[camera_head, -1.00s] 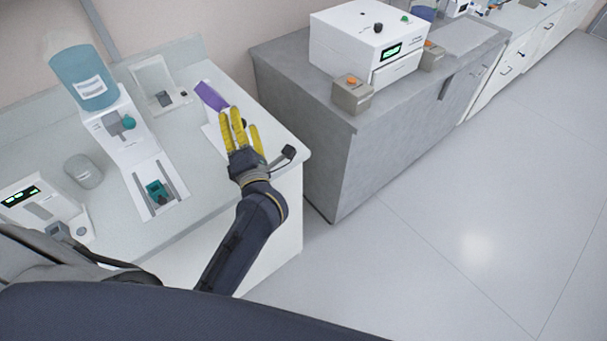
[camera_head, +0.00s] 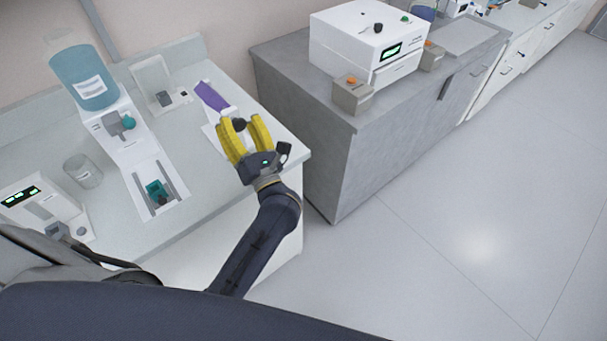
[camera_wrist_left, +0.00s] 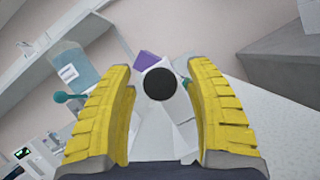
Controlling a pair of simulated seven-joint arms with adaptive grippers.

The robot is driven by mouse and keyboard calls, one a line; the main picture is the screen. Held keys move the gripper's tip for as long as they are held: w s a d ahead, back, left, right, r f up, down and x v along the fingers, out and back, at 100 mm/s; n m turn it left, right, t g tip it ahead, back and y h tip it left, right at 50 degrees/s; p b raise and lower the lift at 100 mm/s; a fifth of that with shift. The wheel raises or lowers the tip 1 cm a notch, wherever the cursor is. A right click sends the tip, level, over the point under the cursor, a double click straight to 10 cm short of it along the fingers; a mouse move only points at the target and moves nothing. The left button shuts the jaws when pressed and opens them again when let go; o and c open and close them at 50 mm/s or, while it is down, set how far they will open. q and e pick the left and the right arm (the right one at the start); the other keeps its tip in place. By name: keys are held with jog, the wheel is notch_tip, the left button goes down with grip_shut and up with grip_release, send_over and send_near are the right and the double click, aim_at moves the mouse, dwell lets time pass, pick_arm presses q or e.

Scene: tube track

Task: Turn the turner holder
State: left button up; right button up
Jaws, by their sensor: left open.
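The turner holder appears to be the white device with a purple panel (camera_head: 211,95) at the right end of the white bench. Its dark round knob (camera_head: 239,124) faces me and shows end-on in the left wrist view (camera_wrist_left: 159,84). My left gripper (camera_head: 246,123) is open, with one yellow finger on each side of the knob. In the left wrist view the fingers (camera_wrist_left: 160,90) stand apart, with gaps between them and the knob, and contact is not visible. The gripper and fingers hide part of the device's lower body. My right gripper is not in view.
A dispenser with a blue bottle (camera_head: 85,78) stands left on the bench, beside a glass jar (camera_head: 84,171) and a device with a green display (camera_head: 30,203). A small white stand (camera_head: 158,85) is behind. A grey cabinet (camera_head: 300,110) stands to the right, across a gap.

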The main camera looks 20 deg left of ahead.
pick_arm(q)
jog(key=n+g+y, duration=0.1)
jog(key=n, duration=0.2)
jog(key=n+g+y, duration=0.1)
jog(key=n, duration=0.3)
jog(key=shift+y, duration=0.4)
jog(key=v, duration=1.8)
jog(key=shift+w+d+r+m+t+h, duration=0.25)
jog(key=shift+w+d+m+t+h, duration=0.45)
jog(key=shift+m, duration=0.9)
jog(key=shift+w+d+r+m+t+h, duration=0.3)
jog(key=shift+w+d+m+t, duration=0.35)
jog(key=shift+m+t, duration=0.7)
jog(key=shift+w+d+r+m+t+h, duration=0.15)
jog(key=shift+w+d+m+t+h, duration=0.6)
jog(key=shift+m, duration=1.1)
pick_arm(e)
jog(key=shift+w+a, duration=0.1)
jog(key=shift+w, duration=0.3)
pick_arm(q)
jog(key=shift+s+d+y, duration=0.1)
jog(key=shift+s+y, duration=0.15)
